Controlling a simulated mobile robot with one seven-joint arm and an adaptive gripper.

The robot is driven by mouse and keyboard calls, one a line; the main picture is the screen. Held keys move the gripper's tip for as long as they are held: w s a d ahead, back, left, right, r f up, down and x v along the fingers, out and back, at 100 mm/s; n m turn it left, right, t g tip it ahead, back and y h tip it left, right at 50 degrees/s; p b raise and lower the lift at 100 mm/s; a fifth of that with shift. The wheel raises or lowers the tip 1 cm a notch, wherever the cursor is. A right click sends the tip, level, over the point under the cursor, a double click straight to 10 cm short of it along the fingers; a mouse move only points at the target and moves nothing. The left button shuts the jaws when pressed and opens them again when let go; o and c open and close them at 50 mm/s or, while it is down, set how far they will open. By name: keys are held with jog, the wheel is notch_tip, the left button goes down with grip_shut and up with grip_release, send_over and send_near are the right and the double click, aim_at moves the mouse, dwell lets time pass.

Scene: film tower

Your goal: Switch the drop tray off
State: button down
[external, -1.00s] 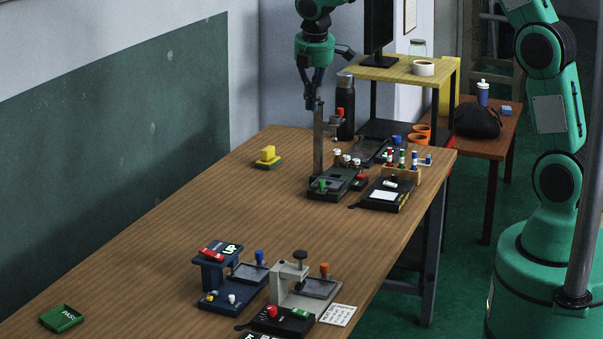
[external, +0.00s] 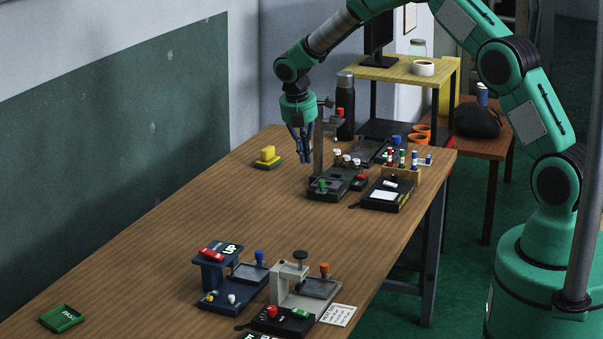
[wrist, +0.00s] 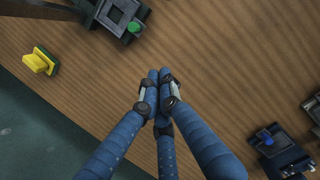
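No label that I can read names the drop tray. A dark device (external: 328,194) with a tall grey post stands at the table's middle back. A green knob (external: 322,185) sits on its front, a red button (external: 361,177) is to its right, and a red part tops the post. Its green knob also shows at the top of the wrist view (wrist: 134,27). My gripper (external: 306,160) is above the table, just left of the post and apart from the knob. In the wrist view its fingertips (wrist: 160,72) are together with nothing between them.
A yellow block on a green pad (external: 267,157) lies left of the device. A black box (external: 385,195) and bottle rack stand right of it. A blue stand (external: 218,262), a grey stand (external: 288,275) and a green PASS tray (external: 62,318) are in front. Mid-table is clear.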

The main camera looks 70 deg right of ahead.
jog(key=shift+d+f, duration=0.3)
jog(key=shift+f, duration=0.15)
jog(key=shift+f, duration=0.2)
jog(key=b+x, duration=0.2)
jog(key=x, duration=0.7)
jog(key=shift+f, duration=0.4)
jog(key=shift+s+d+b, duration=0.15)
jog(key=shift+d+b, duration=0.25)
jog(key=shift+d, duration=0.75)
jog(key=shift+s+d, duration=0.15)
jog(key=shift+d, duration=0.7)
